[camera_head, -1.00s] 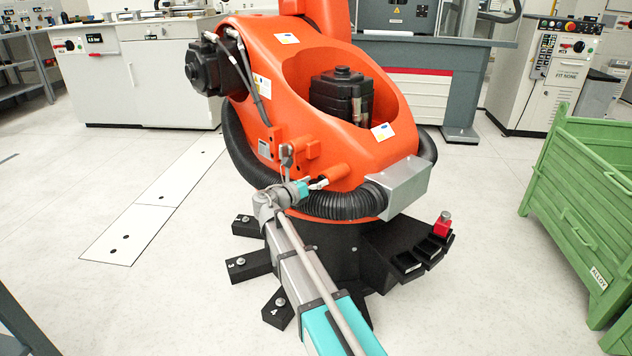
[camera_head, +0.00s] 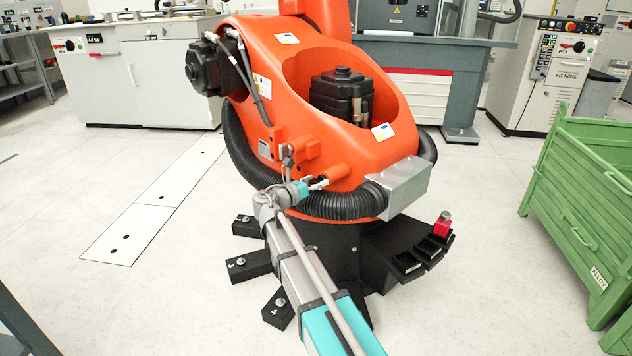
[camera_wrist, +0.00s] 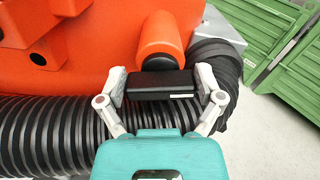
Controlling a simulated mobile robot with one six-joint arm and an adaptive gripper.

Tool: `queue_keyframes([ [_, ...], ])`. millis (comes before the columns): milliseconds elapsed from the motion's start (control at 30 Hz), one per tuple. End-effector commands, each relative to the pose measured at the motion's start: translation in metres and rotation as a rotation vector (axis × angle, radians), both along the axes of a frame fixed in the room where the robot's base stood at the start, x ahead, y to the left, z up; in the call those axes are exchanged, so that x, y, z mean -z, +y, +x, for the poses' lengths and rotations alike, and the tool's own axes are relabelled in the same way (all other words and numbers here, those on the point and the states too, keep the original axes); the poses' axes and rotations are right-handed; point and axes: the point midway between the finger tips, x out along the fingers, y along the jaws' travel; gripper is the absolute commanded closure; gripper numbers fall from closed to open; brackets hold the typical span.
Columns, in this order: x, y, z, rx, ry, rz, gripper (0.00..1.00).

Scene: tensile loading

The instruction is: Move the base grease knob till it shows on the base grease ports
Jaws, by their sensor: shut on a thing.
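A black bar-shaped knob (camera_wrist: 160,85), which I take to be the base grease knob, sits at the end of an orange cylinder (camera_wrist: 162,38) in the wrist view. It lies level across that picture, with a short white mark towards its right end. My gripper (camera_wrist: 161,86) is shut on the knob, one finger at each end. In the head view my gripper (camera_head: 317,184) is at the orange cylinder (camera_head: 335,175) low on the big orange robot's body. The knob is too small to make out there. I cannot read any label for the base grease ports.
A ribbed black hose (camera_wrist: 50,135) runs just below and behind my gripper. A grey metal box (camera_head: 404,188) is to the right of the cylinder. Black feet (camera_head: 250,265) and a green crate (camera_head: 580,205) stand on the floor. The floor on the left is open.

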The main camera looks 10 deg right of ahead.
Motion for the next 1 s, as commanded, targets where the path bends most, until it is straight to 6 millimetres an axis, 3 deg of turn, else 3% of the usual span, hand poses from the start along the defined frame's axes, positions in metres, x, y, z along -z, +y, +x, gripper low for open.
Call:
queue_keyframes([
  [1000, 0.0010, -0.0033, -0.0036, -0.003, -0.668, 0.418, 0.62],
])
